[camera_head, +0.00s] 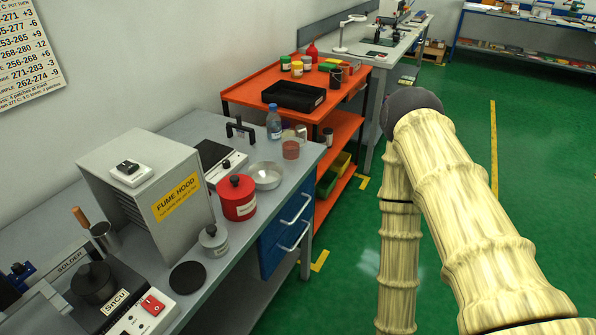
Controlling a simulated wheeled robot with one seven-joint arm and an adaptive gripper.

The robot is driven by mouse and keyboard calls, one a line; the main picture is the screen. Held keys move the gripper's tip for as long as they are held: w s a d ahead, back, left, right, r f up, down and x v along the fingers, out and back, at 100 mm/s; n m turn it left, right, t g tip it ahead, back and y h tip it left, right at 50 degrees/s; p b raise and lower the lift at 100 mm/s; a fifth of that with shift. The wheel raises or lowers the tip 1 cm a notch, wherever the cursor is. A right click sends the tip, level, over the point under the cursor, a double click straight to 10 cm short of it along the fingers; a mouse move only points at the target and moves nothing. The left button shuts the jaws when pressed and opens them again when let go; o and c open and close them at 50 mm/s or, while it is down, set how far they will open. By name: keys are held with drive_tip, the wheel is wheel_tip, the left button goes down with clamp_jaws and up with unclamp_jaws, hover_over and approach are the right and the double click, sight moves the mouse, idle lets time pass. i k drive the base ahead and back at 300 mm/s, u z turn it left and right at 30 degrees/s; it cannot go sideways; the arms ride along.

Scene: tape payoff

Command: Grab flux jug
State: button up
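No vessel carries a readable "flux" label, so I cannot tell for certain which is the flux jug. On the grey bench, a red lidded pot (237,197) with a black knob and white label stands right of the fume hood. A small grey lidded jar (213,240) with a pale label stands in front of it. A metal cup-like vessel (105,238) with a wooden handle stands left of the hood. My arm fills the right side, over the green floor, apart from the bench. My gripper is out of the picture.
The fume hood (150,190) is a bulky box on the bench (212,290). A metal bowl (265,175), a blue bottle (273,122) and a black disc (187,278) stand nearby. An orange shelf cart (245,92) stands behind. Green floor is open at right.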

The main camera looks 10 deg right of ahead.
sight(292, 147)
drive_tip(key=z, duration=0.5)
drive_tip(key=k, duration=0.6)
drive_tip(key=i, duration=0.45)
drive_tip(key=u, duration=0.55)
drive_tip(key=i, duration=1.1)
drive_tip(key=z, duration=0.85)
